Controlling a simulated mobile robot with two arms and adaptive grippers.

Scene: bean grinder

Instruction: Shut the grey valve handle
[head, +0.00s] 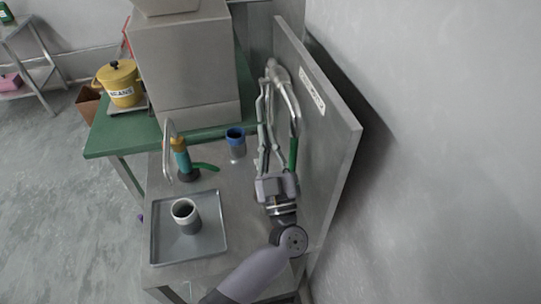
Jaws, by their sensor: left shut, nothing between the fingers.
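My left arm comes in from the bottom of the head view. Its gripper (275,70) points toward the back beside the grey upright panel (335,110), with its slim metal fingers drawn together and nothing between them. I cannot clearly pick out a grey valve handle. Part of the area behind the fingers and wrist is hidden. A teal and orange fitting (182,160) with a green lever (206,166) stands on the bench to the left of the gripper, apart from it. Another green piece (293,153) shows close to the gripper's right finger. My right gripper is not in view.
A square grey tray (162,245) holds a metal cup (186,216) at the front. A blue-rimmed cup (236,143) stands between the fitting and my gripper. A large grey machine (185,70) and a yellow pot (121,84) are behind. The panel limits room on the right.

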